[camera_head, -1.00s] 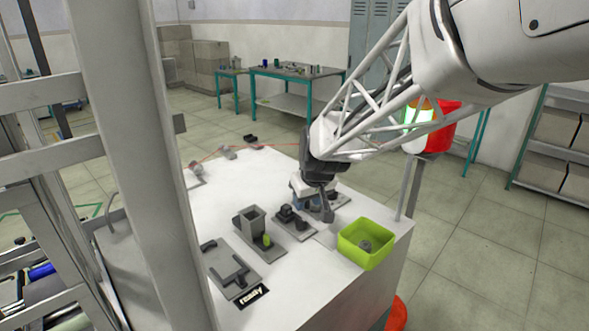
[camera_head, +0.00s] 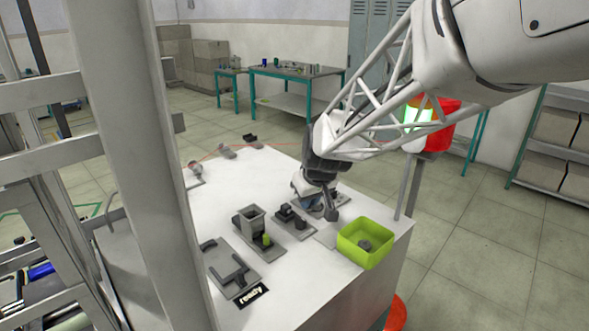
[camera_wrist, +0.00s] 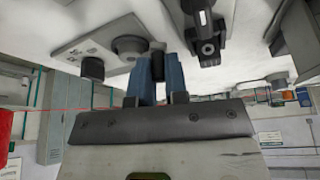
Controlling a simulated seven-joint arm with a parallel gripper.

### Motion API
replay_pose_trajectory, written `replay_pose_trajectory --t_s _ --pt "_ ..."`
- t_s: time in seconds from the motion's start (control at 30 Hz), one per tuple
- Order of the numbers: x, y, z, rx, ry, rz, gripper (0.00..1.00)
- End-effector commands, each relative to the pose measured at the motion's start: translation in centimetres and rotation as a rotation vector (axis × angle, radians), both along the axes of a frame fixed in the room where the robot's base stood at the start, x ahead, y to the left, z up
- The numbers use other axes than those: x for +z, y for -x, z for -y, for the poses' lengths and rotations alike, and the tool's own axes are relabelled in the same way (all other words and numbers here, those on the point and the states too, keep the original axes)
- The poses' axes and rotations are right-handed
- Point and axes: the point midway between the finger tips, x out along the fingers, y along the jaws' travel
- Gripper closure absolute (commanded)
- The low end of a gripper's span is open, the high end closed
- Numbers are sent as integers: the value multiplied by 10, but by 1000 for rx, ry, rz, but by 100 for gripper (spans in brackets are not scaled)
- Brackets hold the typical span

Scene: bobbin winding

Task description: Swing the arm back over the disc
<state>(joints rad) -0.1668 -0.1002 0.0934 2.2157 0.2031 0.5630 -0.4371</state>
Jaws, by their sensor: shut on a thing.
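My gripper (camera_wrist: 158,82) shows in the wrist view as two blue fingers, close together around a small dark piece (camera_wrist: 158,62). I take this piece to be the arm's grip, but the rest of it is hidden. A grey round disc (camera_wrist: 128,46) sits on a light plate just left of the fingers in the wrist view. The piece is beside the disc in that view; its height over the plate cannot be told. In the head view my dark wrist (camera_head: 322,172) is low over the back right of the table and hides most of the disc area.
A green bin (camera_head: 366,250) with a grey piece inside stands at the table's right corner. Plates with a square funnel (camera_head: 250,219) and a dark T-shaped handle (camera_head: 238,275) lie at front left. A red thread (camera_head: 275,144) crosses behind. A signal post rises at right.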

Motion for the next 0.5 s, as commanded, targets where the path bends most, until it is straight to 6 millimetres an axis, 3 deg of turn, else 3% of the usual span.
replay_pose_trajectory --t_s 0.5 --pt "0 -5 19 240 -1 -1 100"
